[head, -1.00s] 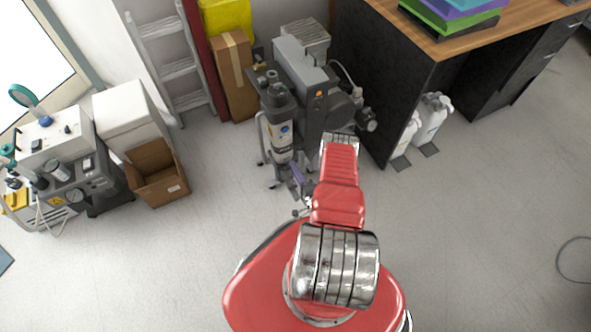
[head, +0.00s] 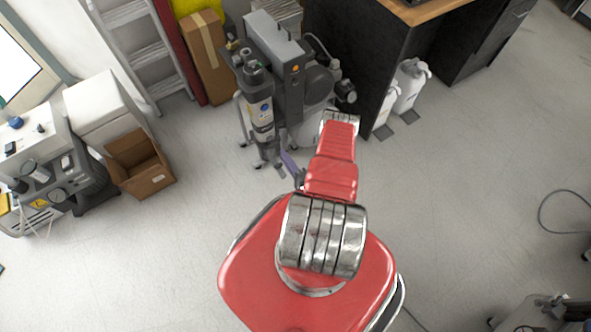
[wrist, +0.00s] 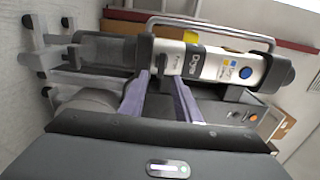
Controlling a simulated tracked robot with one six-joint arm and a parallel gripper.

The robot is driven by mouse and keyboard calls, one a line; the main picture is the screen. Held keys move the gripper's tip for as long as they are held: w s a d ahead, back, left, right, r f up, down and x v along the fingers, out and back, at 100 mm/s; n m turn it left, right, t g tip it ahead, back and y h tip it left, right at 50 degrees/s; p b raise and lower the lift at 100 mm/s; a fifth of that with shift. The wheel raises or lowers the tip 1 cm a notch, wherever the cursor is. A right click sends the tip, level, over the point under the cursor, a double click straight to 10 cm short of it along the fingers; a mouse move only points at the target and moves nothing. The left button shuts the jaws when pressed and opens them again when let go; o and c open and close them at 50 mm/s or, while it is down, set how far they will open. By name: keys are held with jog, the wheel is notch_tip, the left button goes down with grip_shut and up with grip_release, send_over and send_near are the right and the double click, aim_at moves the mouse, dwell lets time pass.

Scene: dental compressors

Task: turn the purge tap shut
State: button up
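The compressor (head: 278,45) stands on the floor, with an upright dark and white cylinder (head: 256,112) on its near side. In the wrist view the white-labelled cylinder (wrist: 215,63) lies across the picture, with a round blue mark on it. My gripper (wrist: 159,76) has two purple fingers, spread apart and pointing at the cylinder's lower part, with no object clearly held. In the head view one purple finger (head: 289,162) shows near the cylinder's foot; my red arm hides the rest. I cannot make out the purge tap for certain; a small dark part shows between the fingertips.
A black desk (head: 360,55) stands right of the compressor, with white jugs (head: 410,85) beside it. A tall brown carton (head: 207,55) and a ladder (head: 135,45) stand at the back left. An open cardboard box (head: 140,165) lies left. The floor between is clear.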

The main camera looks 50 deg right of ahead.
jog(key=v, duration=0.7)
jog(key=shift+s, duration=0.2)
dwell(0.7)
